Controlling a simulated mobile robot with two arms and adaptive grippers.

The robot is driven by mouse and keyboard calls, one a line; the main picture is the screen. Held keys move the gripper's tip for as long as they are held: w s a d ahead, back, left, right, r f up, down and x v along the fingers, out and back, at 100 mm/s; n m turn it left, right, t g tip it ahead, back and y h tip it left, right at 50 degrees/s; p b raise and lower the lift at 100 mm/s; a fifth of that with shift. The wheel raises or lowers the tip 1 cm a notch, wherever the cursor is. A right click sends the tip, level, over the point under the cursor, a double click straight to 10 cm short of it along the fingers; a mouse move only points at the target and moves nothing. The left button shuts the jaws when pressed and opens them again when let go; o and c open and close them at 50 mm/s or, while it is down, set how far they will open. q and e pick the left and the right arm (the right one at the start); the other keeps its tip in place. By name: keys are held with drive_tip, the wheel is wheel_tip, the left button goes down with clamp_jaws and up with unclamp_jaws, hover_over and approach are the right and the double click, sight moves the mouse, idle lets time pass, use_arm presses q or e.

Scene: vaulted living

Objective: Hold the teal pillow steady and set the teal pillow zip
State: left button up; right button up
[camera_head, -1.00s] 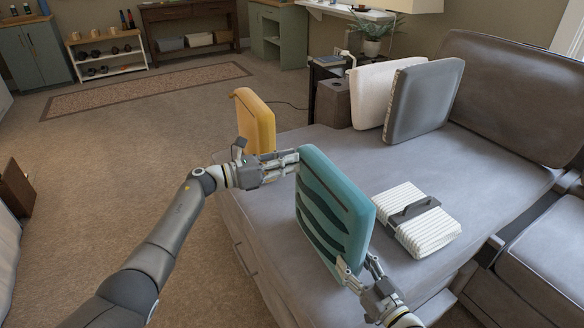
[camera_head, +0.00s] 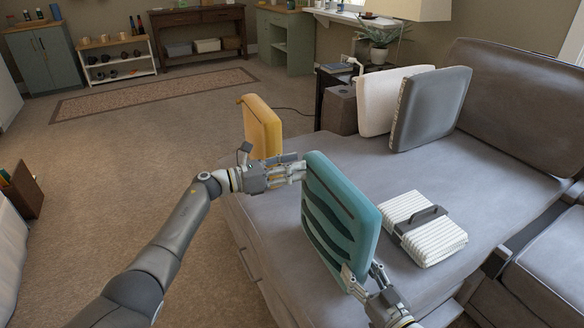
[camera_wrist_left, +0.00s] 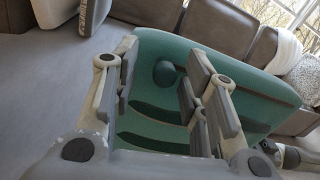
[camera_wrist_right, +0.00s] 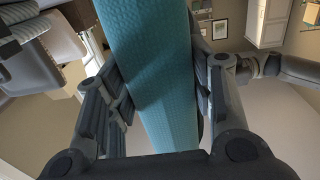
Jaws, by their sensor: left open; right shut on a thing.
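The teal pillow (camera_head: 341,213) stands upright on the grey sofa seat, its dark-striped face turned left. My right gripper (camera_head: 359,279) is shut on its lower near edge; the right wrist view shows the pillow (camera_wrist_right: 152,70) between both fingers. My left gripper (camera_head: 300,171) is open at the upper left of the striped face. In the left wrist view its fingers (camera_wrist_left: 163,85) are spread in front of the teal face, on either side of a round dark-green knob (camera_wrist_left: 165,72), perhaps the zip pull. I cannot tell whether they touch it.
A yellow pillow (camera_head: 262,127) stands beyond my left gripper at the sofa edge. A folded white ribbed blanket with a dark handle (camera_head: 428,232) lies right of the teal pillow. White (camera_head: 378,100) and grey (camera_head: 432,108) pillows stand at the back.

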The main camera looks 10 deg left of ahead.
drive_tip(key=shift+d+f, duration=0.1)
drive_tip(key=shift+f, duration=0.1)
use_arm(q)
drive_tip(key=v, duration=1.2)
use_arm(e)
drive_tip(key=o, duration=1.5)
drive_tip(key=shift+r, duration=0.1)
drive_tip(key=shift+c, duration=0.2)
